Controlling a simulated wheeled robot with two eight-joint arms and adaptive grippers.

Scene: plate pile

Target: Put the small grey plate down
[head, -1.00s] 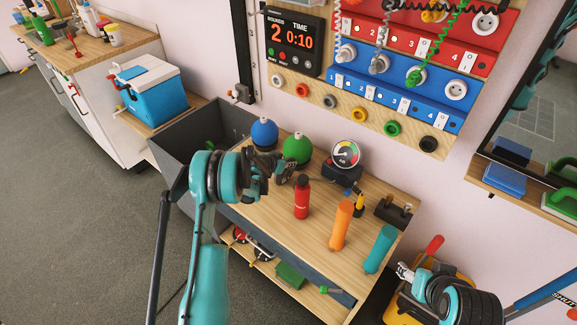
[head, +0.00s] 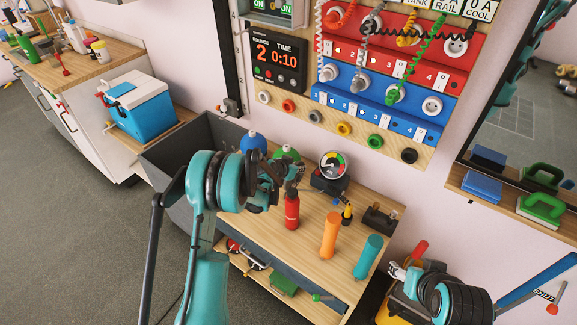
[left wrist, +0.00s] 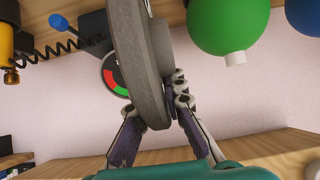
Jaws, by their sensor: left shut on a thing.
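The grey plate (left wrist: 142,60) is a thick round disc, seen nearly edge-on in the left wrist view. My left gripper (left wrist: 158,118) is shut on its rim, with one finger on each side. In the head view my left gripper (head: 290,172) is over the back of the wooden bench, by the red bottle (head: 292,211) and the green ball-shaped bottle (head: 288,155). I cannot make out the plate clearly in the head view. My right gripper (head: 397,271) is at the lower right, apart from the bench items; its jaws are too small to read.
The wooden bench top (head: 310,256) has bare room at its front left. An orange cylinder (head: 329,235), a teal cylinder (head: 368,257) and a pressure gauge (head: 333,166) stand on it. A blue ball-shaped bottle (head: 253,143) is behind my gripper. A grey bin (head: 180,160) is at left.

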